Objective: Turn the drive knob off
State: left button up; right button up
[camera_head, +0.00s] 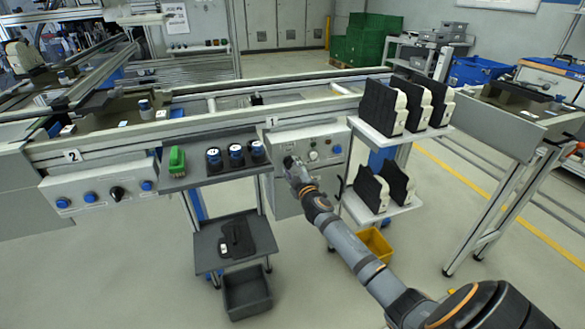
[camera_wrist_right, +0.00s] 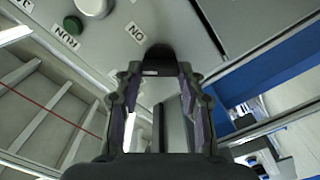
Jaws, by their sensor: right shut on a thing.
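The drive knob (camera_wrist_right: 160,54) is a black knob on the grey control box (camera_head: 320,138) below the conveyor label 1. My right gripper (camera_head: 290,163) reaches the left part of that box in the head view and covers the knob there. In the right wrist view, the fingers of my right gripper (camera_wrist_right: 160,80) stand on both sides of the knob and are shut on it. An ON label (camera_wrist_right: 136,32) sits beside the knob. I cannot tell clearly which way the knob points. My left gripper is not in view.
A green button (camera_wrist_right: 73,24) with a RUN label lies near the knob. A shelf (camera_head: 215,174) with a green brush and several dark round items stands left of my gripper. A rack (camera_head: 345,190) with black-and-cream parts stands right. A yellow bin (camera_head: 375,243) is below.

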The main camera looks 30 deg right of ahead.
jog(key=n, duration=0.3)
jog(key=shift+n, duration=0.4)
jog(key=shift+f+n+p, duration=0.1)
jog(key=shift+n+p, duration=0.25)
jog(key=shift+n, duration=0.45)
jog(key=shift+f+n, duration=0.1)
jog(key=shift+n, duration=1.2)
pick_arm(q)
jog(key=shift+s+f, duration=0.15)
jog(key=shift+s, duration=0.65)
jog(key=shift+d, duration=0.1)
pick_arm(e)
jog(key=shift+n, duration=0.3)
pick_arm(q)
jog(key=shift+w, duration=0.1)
pick_arm(e)
jog(key=o, duration=1.2)
jog(key=shift+c, duration=0.2)
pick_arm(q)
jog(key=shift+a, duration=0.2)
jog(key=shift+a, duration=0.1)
